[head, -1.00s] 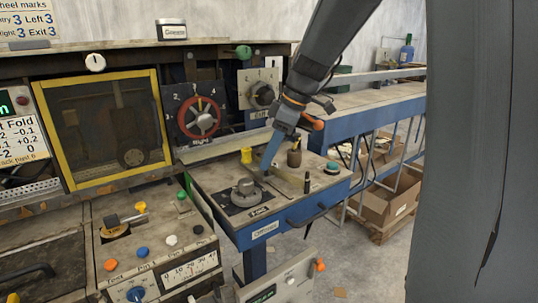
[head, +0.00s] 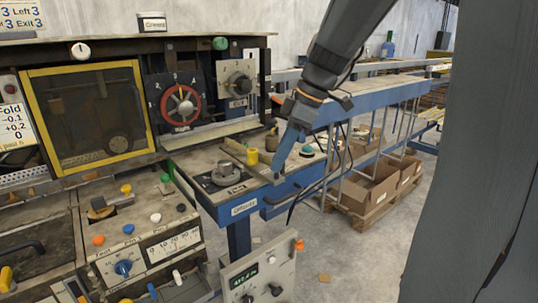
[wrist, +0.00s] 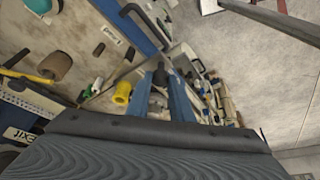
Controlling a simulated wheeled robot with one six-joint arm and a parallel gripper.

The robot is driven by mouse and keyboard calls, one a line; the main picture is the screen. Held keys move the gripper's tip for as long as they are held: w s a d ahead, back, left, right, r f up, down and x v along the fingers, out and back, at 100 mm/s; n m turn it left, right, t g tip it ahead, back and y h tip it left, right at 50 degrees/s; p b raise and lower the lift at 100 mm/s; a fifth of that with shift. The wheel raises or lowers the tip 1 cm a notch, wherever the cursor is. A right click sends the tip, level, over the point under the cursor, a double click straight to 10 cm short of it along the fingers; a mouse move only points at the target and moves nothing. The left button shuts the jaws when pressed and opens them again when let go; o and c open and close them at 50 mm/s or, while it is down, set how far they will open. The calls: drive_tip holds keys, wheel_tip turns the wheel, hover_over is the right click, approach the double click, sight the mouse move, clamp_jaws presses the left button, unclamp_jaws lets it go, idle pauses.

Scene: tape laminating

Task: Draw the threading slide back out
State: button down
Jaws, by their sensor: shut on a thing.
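The threading slide looks like a pale flat bar (head: 238,153) running across the blue-edged table (head: 240,207) toward its front edge. My gripper (head: 276,175) reaches down from the upper right to the bar's near end at that edge. It is shut on the slide there, though the fingers hide the grip itself. In the wrist view, the two blue fingers of my gripper (wrist: 163,82) point away with a narrow part between them, too small to make out clearly.
A round grey dial (head: 226,172) and a yellow knob (head: 252,157) stand close to my gripper. A dark handle (head: 282,194) sticks out from the table front. Cardboard boxes (head: 370,190) sit on a pallet to the right. The floor in front is mostly clear.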

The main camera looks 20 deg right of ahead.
drive_tip(key=shift+s, duration=0.15)
drive_tip(key=c, duration=1.6)
unclamp_jaws()
drive_tip(key=shift+s+d, duration=0.1)
drive_tip(key=shift+s, duration=0.05)
drive_tip(key=shift+d+r, duration=0.1)
drive_tip(key=shift+r, duration=0.15)
drive_tip(key=b+v, duration=0.2)
drive_tip(key=v, duration=0.5)
drive_tip(key=shift+r, duration=0.1)
